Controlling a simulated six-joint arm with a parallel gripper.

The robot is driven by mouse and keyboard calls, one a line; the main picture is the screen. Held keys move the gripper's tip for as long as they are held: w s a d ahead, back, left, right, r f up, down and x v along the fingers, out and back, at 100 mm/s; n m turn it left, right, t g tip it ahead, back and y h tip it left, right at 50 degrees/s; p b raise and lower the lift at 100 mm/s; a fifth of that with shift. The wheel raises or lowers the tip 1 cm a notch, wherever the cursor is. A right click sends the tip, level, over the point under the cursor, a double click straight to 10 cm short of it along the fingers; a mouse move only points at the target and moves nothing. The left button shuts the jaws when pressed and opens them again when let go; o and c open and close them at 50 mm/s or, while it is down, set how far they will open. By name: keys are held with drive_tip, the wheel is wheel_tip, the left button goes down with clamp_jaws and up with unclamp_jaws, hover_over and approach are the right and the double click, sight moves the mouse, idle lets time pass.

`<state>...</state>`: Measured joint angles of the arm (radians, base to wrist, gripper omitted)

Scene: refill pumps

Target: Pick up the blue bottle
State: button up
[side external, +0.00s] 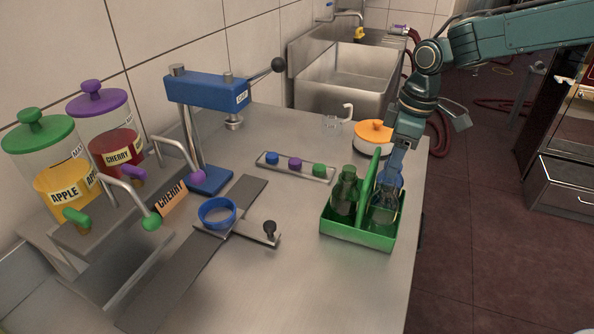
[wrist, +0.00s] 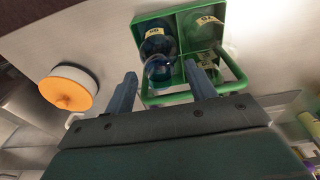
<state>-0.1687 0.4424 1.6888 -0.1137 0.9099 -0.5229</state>
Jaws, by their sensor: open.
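The blue bottle (wrist: 156,42) stands in a compartment of the green carrier (wrist: 219,47) in the wrist view. In the side view, part of the blue bottle (side external: 399,179) shows at the carrier's (side external: 357,236) back right, behind a clear greenish bottle (side external: 383,213). A green bottle (side external: 343,194) stands left of the carrier's handle. My gripper (wrist: 160,69) is open, its fingers on either side of a clear rounded shape that looks like a bottle top. In the side view, my gripper (side external: 398,160) points down over the blue bottle; its fingertips are partly hidden.
An orange-lidded white pot (side external: 374,137) stands close behind my gripper. A tray of coloured caps (side external: 296,166), a blue press (side external: 207,92) and the apple (side external: 54,170) and cherry (side external: 108,130) dispensers are left. The counter in front of the carrier is clear.

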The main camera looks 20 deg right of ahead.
drive_tip(key=shift+f, duration=0.5)
drive_tip(key=shift+c, duration=0.2)
clamp_jaws()
drive_tip(key=shift+r, duration=0.1)
wheel_tip(320, 180, up, 18)
idle(0.9)
idle(0.6)
